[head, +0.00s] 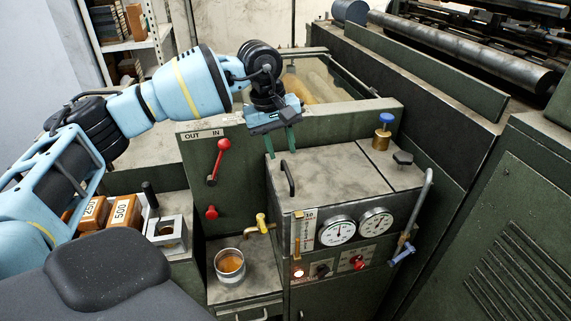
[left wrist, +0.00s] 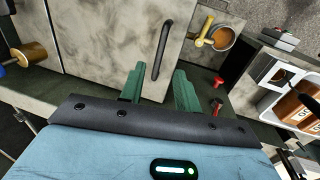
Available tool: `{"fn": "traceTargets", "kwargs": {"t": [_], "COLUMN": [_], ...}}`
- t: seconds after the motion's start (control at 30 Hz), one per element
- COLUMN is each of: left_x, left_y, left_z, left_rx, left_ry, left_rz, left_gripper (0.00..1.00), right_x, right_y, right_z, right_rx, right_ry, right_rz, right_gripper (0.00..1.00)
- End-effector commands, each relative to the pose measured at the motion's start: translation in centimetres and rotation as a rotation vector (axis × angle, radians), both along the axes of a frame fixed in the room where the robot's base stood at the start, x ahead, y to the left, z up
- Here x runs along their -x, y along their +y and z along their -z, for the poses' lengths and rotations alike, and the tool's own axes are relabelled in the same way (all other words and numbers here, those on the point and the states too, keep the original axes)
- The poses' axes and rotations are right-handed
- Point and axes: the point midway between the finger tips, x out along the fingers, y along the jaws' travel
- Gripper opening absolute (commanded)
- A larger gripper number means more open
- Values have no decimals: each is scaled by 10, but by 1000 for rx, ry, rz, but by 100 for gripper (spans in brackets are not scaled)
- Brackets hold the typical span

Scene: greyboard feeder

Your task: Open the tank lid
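The tank lid (head: 335,172) is a worn grey plate lying flat on top of the green tank. It looks shut. A black bar handle (head: 289,178) stands near its left edge. My left gripper (head: 281,152) is open, its green fingers pointing down just behind the handle and apart from it. In the left wrist view the lid (left wrist: 95,40) is at upper left, and its handle (left wrist: 162,50) runs up from the gap between the open fingers (left wrist: 159,72). Nothing is held. My right gripper is not in view.
On the lid's right stand a brass fitting with a blue knob (head: 383,132) and a black knob (head: 403,158). Below are gauges (head: 337,231), a brass tap (head: 259,225) and a cup (head: 230,264). A red lever (head: 218,160) is left of the lid.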

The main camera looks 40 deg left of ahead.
Motion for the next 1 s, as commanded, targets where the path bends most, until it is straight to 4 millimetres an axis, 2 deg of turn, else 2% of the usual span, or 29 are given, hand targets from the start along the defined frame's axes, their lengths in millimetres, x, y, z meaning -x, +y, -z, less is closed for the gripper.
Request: {"fn": "traceTargets", "kwargs": {"t": [0.2, 0.4, 0.77, 1.0], "left_x": [-4, -8, -8, -8], "left_y": [-4, -7, -8, -8], "left_z": [34, 53, 57, 57], "left_rx": [0, 1, 2, 2], "left_ry": [4, 2, 1, 1], "left_rz": [0, -1, -1, -1], "left_gripper": [32, 32, 32, 1], "right_x": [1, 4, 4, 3], "right_y": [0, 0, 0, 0], "right_z": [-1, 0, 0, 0], "right_rx": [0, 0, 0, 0], "right_ry": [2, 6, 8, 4], "right_rz": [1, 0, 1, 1], "right_gripper": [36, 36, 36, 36]}}
